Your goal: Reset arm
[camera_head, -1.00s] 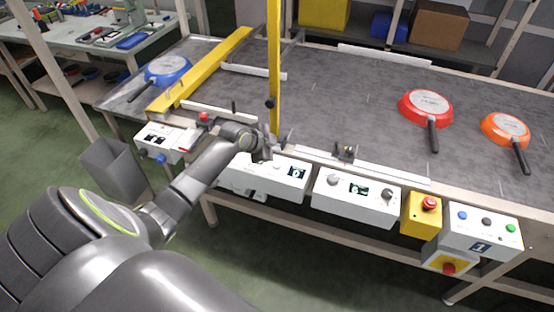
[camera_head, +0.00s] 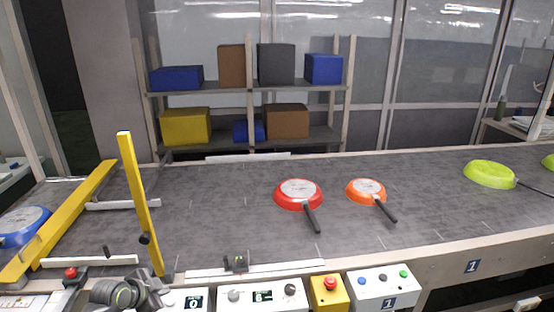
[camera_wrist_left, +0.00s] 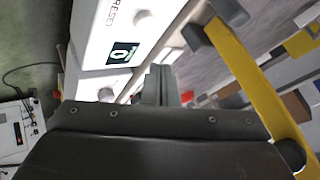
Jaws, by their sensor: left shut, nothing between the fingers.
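My left gripper (camera_head: 150,283) is at the bottom left of the head view, beside the front edge of the conveyor, near the foot of the upright yellow bar (camera_head: 138,195). In the left wrist view the closed fingers (camera_wrist_left: 157,82) are shut and empty. They point along a white control box (camera_wrist_left: 92,45) marked RESET, with a small lit display (camera_wrist_left: 122,55). The yellow bar also shows in the wrist view (camera_wrist_left: 250,80), right of the fingers. I cannot tell whether the fingertips touch the box. My right gripper is not in view.
The conveyor (camera_head: 230,215) carries a red pan (camera_head: 298,194), an orange pan (camera_head: 366,191), a green pan (camera_head: 490,174) and a blue pan (camera_head: 22,225). A second yellow bar (camera_head: 70,210) crosses it at left. A red emergency button (camera_head: 330,283) sits at the front edge.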

